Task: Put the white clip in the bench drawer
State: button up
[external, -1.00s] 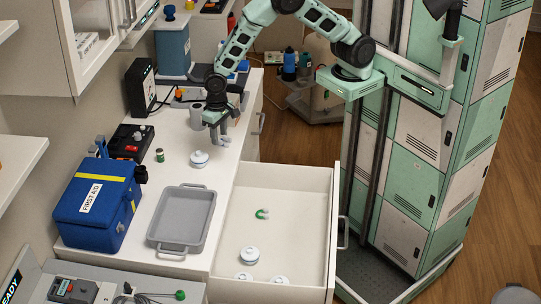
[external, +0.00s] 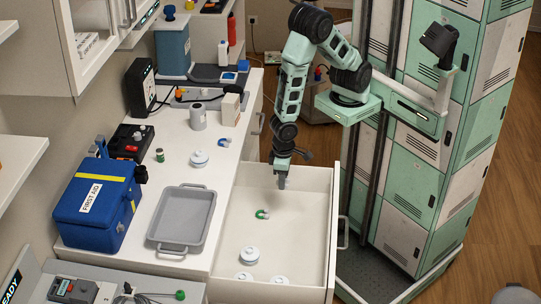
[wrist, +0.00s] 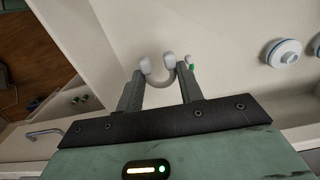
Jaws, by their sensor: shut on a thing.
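The white clip (wrist: 157,72) is a pale U-shaped piece between my fingertips in the wrist view; it is too small to make out in the external view. My gripper (external: 282,184) points down over the far part of the open bench drawer (external: 308,240). It also shows in the wrist view (wrist: 158,86), shut on the clip. The drawer is pulled out from the white bench (external: 232,150). How high the clip is above the drawer floor is hard to tell.
In the drawer lie a green-and-white clip (external: 262,214) and several round white pieces, one of them (external: 250,255) near the front. The drawer's middle has free room. The bench holds a grey tray (external: 182,218), a blue first-aid bag (external: 98,205) and a white box (external: 231,108).

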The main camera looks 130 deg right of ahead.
jog(key=shift+s+a+f, duration=0.25)
jog(key=shift+s+f, duration=0.2)
jog(key=shift+f, duration=0.05)
jog(key=shift+s+a+f, duration=0.25)
jog(key=shift+s+f, duration=0.2)
send_over(288, 209)
notch_tip(288, 209, down, 4)
jog(key=shift+s+f+b, duration=0.1)
jog(key=shift+b, duration=0.35)
jog(key=shift+f, duration=2.55)
jog(key=shift+f, duration=0.15)
jog(key=o, duration=1)
